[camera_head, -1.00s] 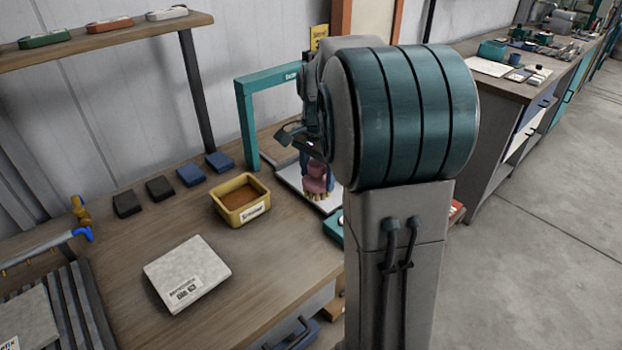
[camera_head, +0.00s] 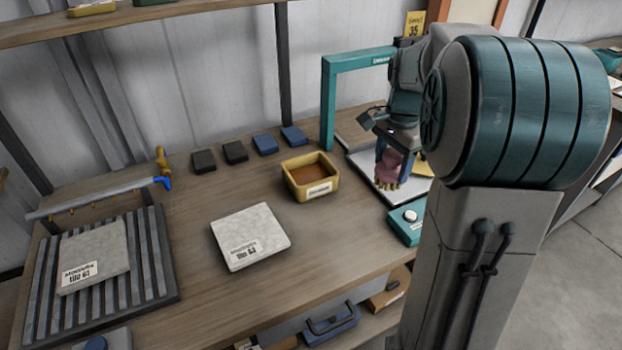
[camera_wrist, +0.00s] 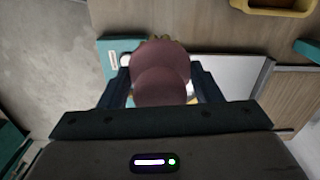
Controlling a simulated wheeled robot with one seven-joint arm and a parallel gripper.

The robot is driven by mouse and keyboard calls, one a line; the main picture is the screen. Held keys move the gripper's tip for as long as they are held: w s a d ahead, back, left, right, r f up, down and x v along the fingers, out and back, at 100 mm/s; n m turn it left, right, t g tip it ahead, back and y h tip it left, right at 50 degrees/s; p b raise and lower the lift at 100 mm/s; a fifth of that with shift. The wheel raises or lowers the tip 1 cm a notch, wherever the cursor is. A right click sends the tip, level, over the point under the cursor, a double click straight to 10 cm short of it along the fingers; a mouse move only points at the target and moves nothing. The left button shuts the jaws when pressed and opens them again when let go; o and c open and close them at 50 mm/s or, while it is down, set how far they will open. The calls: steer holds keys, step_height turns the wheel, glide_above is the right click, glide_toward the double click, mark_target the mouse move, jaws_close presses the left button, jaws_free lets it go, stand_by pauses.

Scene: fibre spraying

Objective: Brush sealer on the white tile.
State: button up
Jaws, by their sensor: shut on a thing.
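My gripper (camera_head: 391,166) is shut on a brush (camera_head: 388,174) with a rounded mauve handle and pale yellow bristles pointing down. It hangs over the white plate under the teal frame, right of the yellow tub. In the wrist view, the brush (camera_wrist: 162,75) sits between the two dark fingers. One white-grey tile (camera_head: 262,225) with a label lies flat on the bench, left of my gripper and apart from it. Another pale tile (camera_head: 98,250) lies on a slatted rack at the left. The yellow tub (camera_head: 318,190) holds brown material and carries a label.
The teal frame (camera_head: 328,105) stands over the white plate (camera_head: 368,176), with a teal box (camera_head: 406,222) in front. Dark and blue blocks (camera_head: 235,153) line the back. A blue-tipped bar (camera_head: 100,200) lies behind the slatted rack (camera_head: 150,275). Bare bench surrounds the middle tile.

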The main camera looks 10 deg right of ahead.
steer(key=shift+w+a+r+p, duration=0.25)
steer(key=shift+p, duration=0.15)
steer(key=w+a+r+t+y+p, duration=0.2)
steer(key=w+a+r+p, duration=0.2)
steer(key=w+a+p, duration=1)
steer(key=shift+s+a+f+b, duration=0.1)
steer(key=shift+s+f+b, duration=0.3)
steer(key=shift+f+b, duration=1.5)
steer(key=shift+s+a+f+b, duration=0.15)
steer(key=shift+s+f+b, duration=0.25)
steer(key=shift+f+b, duration=1.5)
steer(key=shift+s+a+f+b, duration=0.1)
steer(key=shift+s+f+b, duration=0.6)
steer(key=shift+f, duration=2.1)
steer(key=shift+w+r, duration=0.1)
steer(key=shift+w, duration=0.2)
step_height(320, 180, up, 10)
steer(key=p, duration=0.6)
steer(key=shift+r+p, duration=0.2)
steer(key=shift+p, duration=0.2)
